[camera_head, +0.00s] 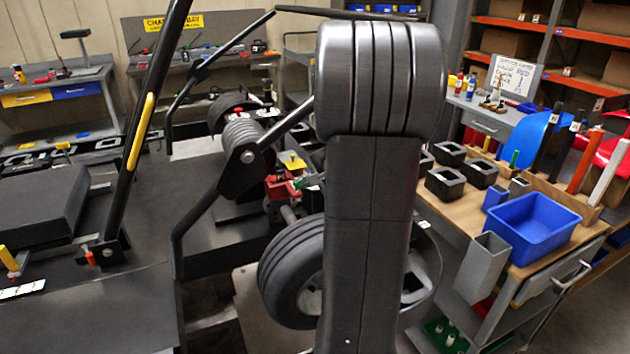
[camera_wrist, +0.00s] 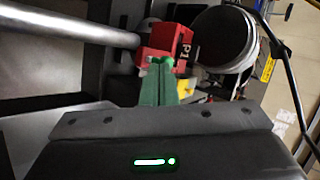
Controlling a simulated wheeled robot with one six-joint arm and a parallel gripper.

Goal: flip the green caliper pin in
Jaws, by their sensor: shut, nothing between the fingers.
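The red caliper (camera_head: 280,190) sits on the kart beside the front tyre in the head view. In the head view my gripper (camera_head: 309,180) shows just right of the caliper, partly hidden by my arm. Small bright green bits of the caliper pin (camera_wrist: 166,60) show at the fingertips; its exact position is hard to tell, as the fingers cover much of it.
The tyre (camera_head: 287,275) stands just below the caliper. A black kart bar (camera_head: 240,165) slopes close on the left. A yellow part (camera_head: 292,162) is just above the caliper. A workbench with a blue bin (camera_head: 533,225) and black trays is at the right.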

